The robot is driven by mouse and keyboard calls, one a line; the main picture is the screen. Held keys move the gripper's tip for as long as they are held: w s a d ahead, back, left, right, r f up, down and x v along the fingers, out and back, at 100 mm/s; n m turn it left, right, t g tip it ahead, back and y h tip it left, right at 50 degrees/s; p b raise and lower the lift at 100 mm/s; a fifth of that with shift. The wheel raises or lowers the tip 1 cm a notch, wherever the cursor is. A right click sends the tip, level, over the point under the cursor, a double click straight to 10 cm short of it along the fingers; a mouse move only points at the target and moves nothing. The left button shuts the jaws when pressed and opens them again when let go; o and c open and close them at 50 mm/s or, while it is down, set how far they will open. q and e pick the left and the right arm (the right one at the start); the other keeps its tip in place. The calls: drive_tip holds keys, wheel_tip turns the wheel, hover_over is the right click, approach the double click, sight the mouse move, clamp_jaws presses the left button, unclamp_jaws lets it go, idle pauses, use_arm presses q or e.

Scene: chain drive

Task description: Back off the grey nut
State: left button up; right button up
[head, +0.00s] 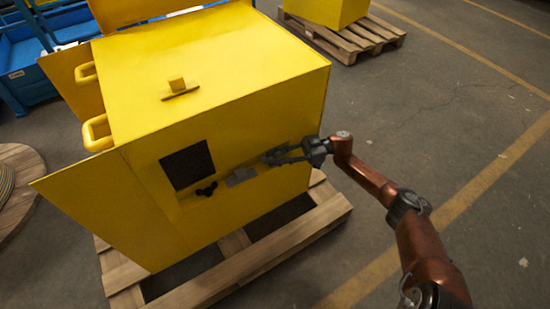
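My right gripper (267,159) is in front of the yellow machine's front face, coming in from the right. Its two fingers look spread with a narrow gap and nothing visible between them. A small grey block (240,177) is on the machine face just left of the fingertips, apart from them as far as I can tell. A dark three-lobed knob (207,189) sits further left, below a dark square opening (187,166). I cannot make out the grey nut for certain at this size. My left gripper is not in view.
The yellow machine (215,65) stands on a wooden pallet (270,255), with a panel (105,205) swung out at its left. A cable reel (15,180) and blue bins (25,65) are at the left. Another loaded pallet (365,40) is behind. The floor at right is clear.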

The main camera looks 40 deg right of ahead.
drive_tip(key=shift+o, duration=1.1)
drive_tip(key=shift+w+f, duration=0.1)
drive_tip(key=v, duration=0.8)
drive_tip(key=shift+c, duration=0.6)
